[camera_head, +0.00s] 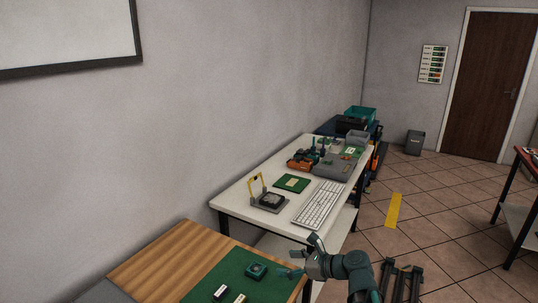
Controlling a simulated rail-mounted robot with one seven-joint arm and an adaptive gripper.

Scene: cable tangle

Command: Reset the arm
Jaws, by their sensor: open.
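My gripper (301,260) is at the lower middle of the head view, at the end of my dark green and grey arm. Its fingers are spread apart, with one pointing up and one pointing left. It is over or near the right end of the wooden table (171,250). I see nothing held between the fingers.
A white table (241,204) behind holds a keyboard (319,205), a yellow-framed device (268,201), a green board (293,183) and several tools. Small parts (221,291) lie on the mat. Another table (522,197) stands at the right edge. Tiled floor (440,220) between is mostly open.

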